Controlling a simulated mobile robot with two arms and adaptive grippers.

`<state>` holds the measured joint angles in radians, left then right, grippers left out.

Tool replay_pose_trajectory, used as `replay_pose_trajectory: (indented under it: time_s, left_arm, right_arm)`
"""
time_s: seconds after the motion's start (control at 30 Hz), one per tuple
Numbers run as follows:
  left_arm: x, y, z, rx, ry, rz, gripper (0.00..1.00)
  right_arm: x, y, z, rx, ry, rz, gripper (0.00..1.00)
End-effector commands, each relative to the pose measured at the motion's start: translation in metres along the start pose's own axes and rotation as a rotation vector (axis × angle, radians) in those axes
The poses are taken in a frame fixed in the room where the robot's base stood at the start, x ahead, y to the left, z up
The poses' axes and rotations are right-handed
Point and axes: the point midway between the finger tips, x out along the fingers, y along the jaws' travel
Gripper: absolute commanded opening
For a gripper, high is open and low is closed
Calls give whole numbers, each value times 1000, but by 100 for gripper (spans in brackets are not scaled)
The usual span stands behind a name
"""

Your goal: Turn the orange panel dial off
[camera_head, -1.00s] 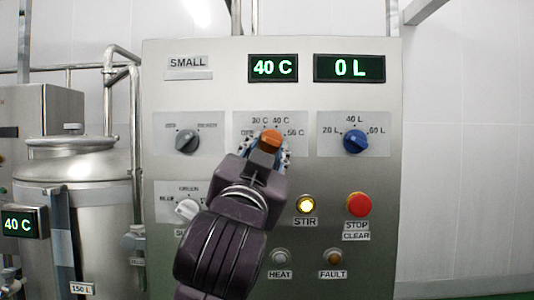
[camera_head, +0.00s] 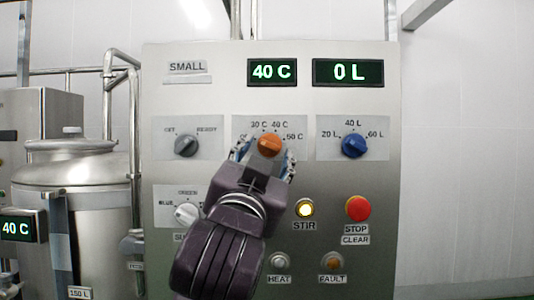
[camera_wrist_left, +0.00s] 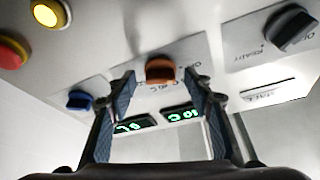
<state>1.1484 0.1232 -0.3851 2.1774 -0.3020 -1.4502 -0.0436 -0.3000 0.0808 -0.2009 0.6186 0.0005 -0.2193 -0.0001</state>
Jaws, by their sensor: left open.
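The orange dial (camera_head: 269,144) sits on a white plate at the upper middle of the steel control panel (camera_head: 225,90). Marks around it read 30 C, 40 C and 50 C, with another label at its left partly hidden. My left gripper (camera_head: 264,152) is in front of the dial, its fingers spread on either side. In the left wrist view the orange dial (camera_wrist_left: 160,69) shows between and beyond the open fingers (camera_wrist_left: 163,95), with a gap on both sides. My right gripper is not in view.
A grey dial (camera_head: 186,145) and a blue dial (camera_head: 354,145) flank the orange one. A white dial (camera_head: 187,214), a lit yellow STIR button (camera_head: 305,208) and a red STOP button (camera_head: 357,208) are lower. Displays read 40 C (camera_head: 272,72) and 0 L (camera_head: 348,72). A steel tank (camera_head: 85,200) stands left.

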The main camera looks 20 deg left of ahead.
Motion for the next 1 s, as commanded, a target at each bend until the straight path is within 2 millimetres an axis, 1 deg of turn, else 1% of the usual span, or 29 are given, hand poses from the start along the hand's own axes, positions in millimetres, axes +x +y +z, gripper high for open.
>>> replay_pose_trajectory:
  time_s: [0.3,0.43,0.6,1.0]
  left_arm:
    - [-48,1,0,-3,3,3,47]
    - [-62,1,0,-1,1,3,47]
    - [-69,1,1,-1,-1,2,47]
    - [-68,2,3,-1,-5,4,47]
  right_arm:
    - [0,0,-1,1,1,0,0]
    - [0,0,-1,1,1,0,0]
    - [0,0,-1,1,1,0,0]
    - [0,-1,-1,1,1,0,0]
